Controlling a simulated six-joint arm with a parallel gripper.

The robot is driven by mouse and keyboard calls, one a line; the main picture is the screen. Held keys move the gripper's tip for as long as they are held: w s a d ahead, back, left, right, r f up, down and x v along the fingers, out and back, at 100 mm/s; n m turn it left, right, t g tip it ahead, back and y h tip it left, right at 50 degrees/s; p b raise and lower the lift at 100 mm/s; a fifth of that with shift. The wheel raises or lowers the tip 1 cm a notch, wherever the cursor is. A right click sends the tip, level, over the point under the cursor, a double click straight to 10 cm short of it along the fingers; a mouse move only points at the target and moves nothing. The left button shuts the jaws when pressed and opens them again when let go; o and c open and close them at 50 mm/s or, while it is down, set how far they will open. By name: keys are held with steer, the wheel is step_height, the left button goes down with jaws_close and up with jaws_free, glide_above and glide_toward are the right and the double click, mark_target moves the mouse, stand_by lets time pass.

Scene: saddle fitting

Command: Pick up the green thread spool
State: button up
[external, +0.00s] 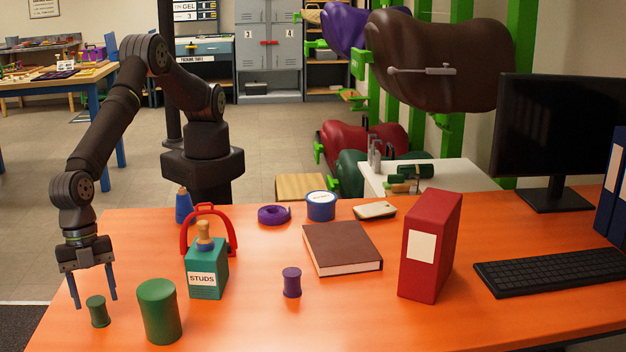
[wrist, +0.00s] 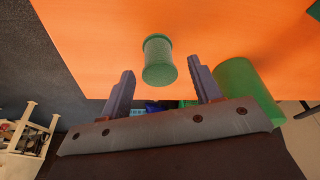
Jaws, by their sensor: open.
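The green thread spool (external: 97,311) stands upright near the left front edge of the orange table. My gripper (external: 96,301) is open, pointing down, with its blue-grey fingers above and around the spool's place in the external view. In the wrist view the spool (wrist: 159,61) shows ahead of and between the two fingertips of my gripper (wrist: 160,75), with a gap to each side. Nothing is held in the jaws. Whether the fingertips are level with the spool cannot be told.
A larger green cylinder (external: 159,311) stands close to the right of the spool; it also shows in the wrist view (wrist: 246,90). The table's left edge is close.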

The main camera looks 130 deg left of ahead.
mark_target(96, 299)
steer(key=x, duration=0.3)
steer(key=shift+w+d+f, duration=0.1)
steer(key=c, duration=1)
